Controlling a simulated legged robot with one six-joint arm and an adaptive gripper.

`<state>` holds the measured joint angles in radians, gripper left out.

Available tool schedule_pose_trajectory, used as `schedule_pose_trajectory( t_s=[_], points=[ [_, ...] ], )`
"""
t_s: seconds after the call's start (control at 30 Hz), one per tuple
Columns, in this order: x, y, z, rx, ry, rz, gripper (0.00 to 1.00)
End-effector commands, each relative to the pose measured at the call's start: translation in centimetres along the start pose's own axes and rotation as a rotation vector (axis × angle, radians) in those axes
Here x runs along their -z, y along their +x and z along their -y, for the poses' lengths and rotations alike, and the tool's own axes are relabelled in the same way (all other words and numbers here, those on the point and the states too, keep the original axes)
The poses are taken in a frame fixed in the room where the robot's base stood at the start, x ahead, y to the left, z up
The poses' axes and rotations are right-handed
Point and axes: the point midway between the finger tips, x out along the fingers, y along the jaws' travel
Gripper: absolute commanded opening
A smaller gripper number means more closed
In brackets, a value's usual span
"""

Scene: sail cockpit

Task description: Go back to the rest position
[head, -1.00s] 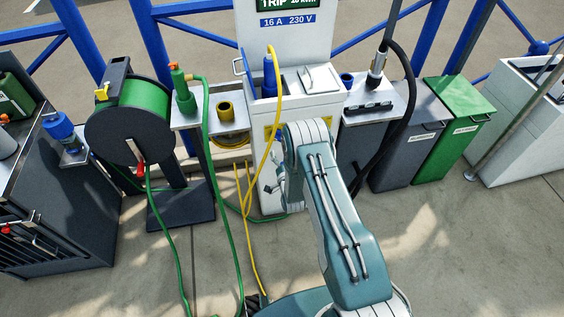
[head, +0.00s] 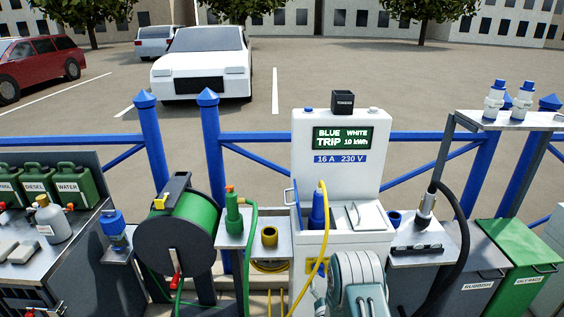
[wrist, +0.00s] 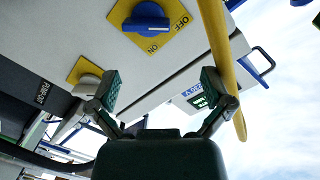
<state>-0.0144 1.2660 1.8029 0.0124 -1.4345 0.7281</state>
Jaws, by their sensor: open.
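My arm shows at the bottom of the head view, in front of the white power pedestal (head: 342,215). My gripper (wrist: 160,85) is open in the wrist view, with its two green-padded fingers wide apart and nothing between them. Beyond the fingers is the pedestal's underside or front face, with a blue rotary switch (wrist: 147,17) on a yellow ON/OFF plate. A yellow cable (wrist: 222,60) passes close to the right finger; I cannot tell whether they touch. In the head view the gripper itself is hidden.
A blue plug (head: 318,212) with the yellow cable stands at the pedestal. A green hose reel (head: 185,235) is on the left. A black hose (head: 462,240), grey bin (head: 474,270) and green bin (head: 520,258) are on the right. Blue railing (head: 420,136) runs behind.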

Motion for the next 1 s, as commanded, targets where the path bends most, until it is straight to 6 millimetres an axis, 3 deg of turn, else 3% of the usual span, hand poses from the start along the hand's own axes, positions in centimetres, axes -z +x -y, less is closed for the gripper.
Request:
schedule_pose_trajectory(
  t_s=[0.03,0.23,0.47,0.77,1.0],
  points=[
    [1.8,0.8,1.6,-0.010,-0.018,0.011,1.00],
    [6.8,2.1,6.0,-0.078,-0.093,0.096,1.00],
    [12.4,1.2,10.9,-0.146,-0.181,0.199,1.00],
    [18.9,-3.3,16.6,-0.222,-0.292,0.342,1.00],
    [23.1,-9.3,20.2,-0.272,-0.379,0.464,1.00]
  ],
)
